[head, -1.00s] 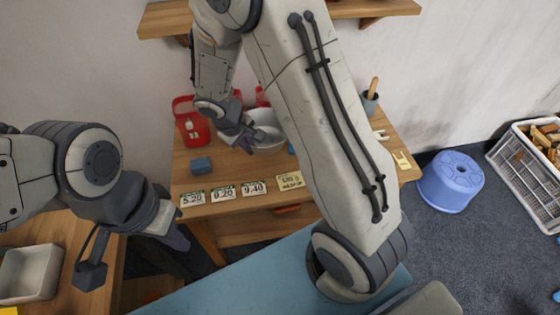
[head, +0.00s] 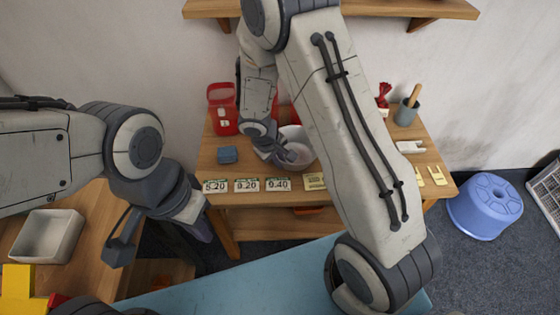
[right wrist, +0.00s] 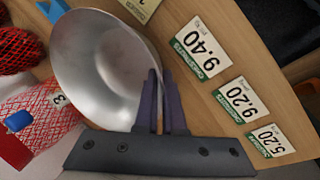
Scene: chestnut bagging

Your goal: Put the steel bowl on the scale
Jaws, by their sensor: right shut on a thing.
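The steel bowl (head: 297,150) is above or on the wooden table, behind the price tags. It fills the upper left of the right wrist view (right wrist: 90,65), tilted in that picture. My right gripper (head: 279,153) is at the bowl's left side in the head view. Its dark fingers (right wrist: 160,95) are shut on the bowl's rim in the right wrist view. My left gripper (head: 201,229) hangs in front of the table's left end, away from the bowl; its jaw gap is unclear. I cannot make out the scale for certain; my right arm hides part of the table.
Price tags (head: 246,185) line the table's front edge. A blue block (head: 227,155) and a red container (head: 222,108) are to the bowl's left. A red mesh bag (right wrist: 18,50) lies near the bowl. A grey cup (head: 406,114) stands back right; a blue stool (head: 484,205) is on the floor.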

